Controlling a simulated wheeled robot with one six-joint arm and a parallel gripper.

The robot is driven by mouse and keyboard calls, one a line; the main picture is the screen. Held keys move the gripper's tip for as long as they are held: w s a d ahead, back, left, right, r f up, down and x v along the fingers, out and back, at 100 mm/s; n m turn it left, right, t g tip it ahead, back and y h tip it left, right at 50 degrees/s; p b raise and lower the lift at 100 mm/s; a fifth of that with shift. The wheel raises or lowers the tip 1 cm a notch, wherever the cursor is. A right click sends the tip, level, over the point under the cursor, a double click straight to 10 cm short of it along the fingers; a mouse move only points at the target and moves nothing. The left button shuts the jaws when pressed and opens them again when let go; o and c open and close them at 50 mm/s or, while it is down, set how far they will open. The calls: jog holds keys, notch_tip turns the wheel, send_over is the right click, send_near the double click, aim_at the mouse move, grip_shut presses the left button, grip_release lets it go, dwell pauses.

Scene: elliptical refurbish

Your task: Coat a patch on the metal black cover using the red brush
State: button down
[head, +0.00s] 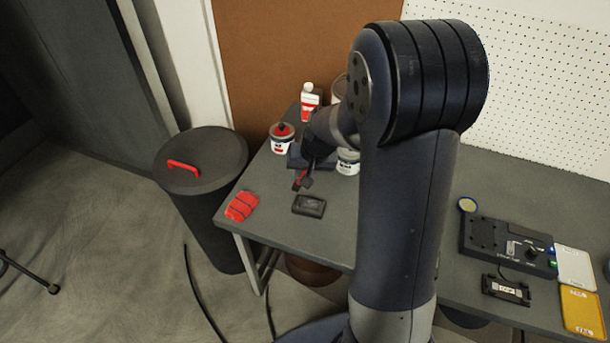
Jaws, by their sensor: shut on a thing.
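The black metal cover (309,206) lies flat on the grey table near its front left part. My gripper (305,170) is just behind and above it, pointing down. It is shut on the red brush (298,181), of which only a small red part shows. The brush appears close to the cover's far edge. I cannot tell whether its tip touches the cover or the table. My arm hides the middle of the table.
A folded red cloth (242,206) lies left of the cover. Paint cans (282,140) (347,162) and a white-red bottle (310,101) stand behind. A black control box (505,245) and trays (583,309) are at right. A dark bin (202,200) stands left of the table.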

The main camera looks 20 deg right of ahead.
jog(key=shift+s+d+r, duration=0.1)
jog(key=shift+s+r, duration=0.05)
jog(key=shift+r, duration=0.5)
jog(key=shift+r+p, duration=0.7)
jog(key=shift+p, duration=0.1)
jog(key=shift+r+p, duration=1.1)
jog(key=shift+r, duration=0.5)
